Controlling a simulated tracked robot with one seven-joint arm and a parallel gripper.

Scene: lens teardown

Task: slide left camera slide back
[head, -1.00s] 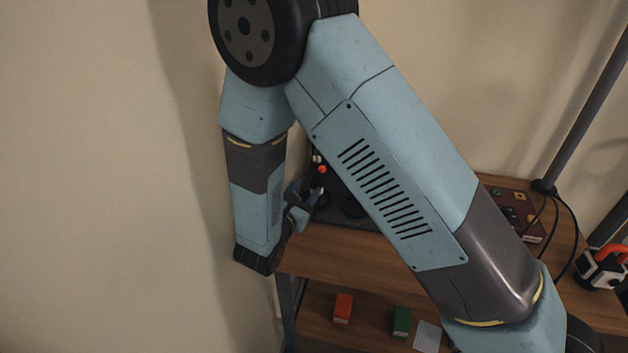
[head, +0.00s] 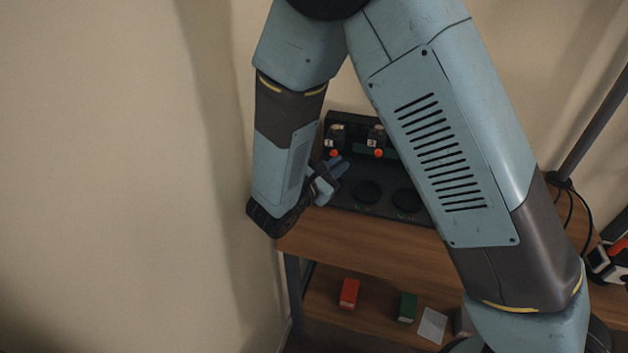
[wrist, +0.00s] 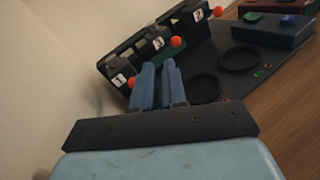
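The black camera fixture (head: 385,211) stands on the wooden shelf with its slides along the back. The left camera slide (head: 333,140) has an orange knob (head: 334,153) at its front. In the wrist view this leftmost slide (wrist: 118,79) has a white label that seems to read 1, and its orange knob (wrist: 131,82) sits just left of my fingertips. A second slide (head: 376,137) with an orange knob stands to its right. My gripper (head: 337,166) is over the fixture's left end, in front of the slides. In the wrist view its blue fingers (wrist: 158,66) are apart, with nothing seen between them.
Two dark rings (head: 369,191) lie on the fixture's base. A third slide's knob (wrist: 218,12) shows farther right in the wrist view. A box with coloured buttons (wrist: 257,33) is beyond. The wall is close on the left. My arm hides the fixture's right side in the head view.

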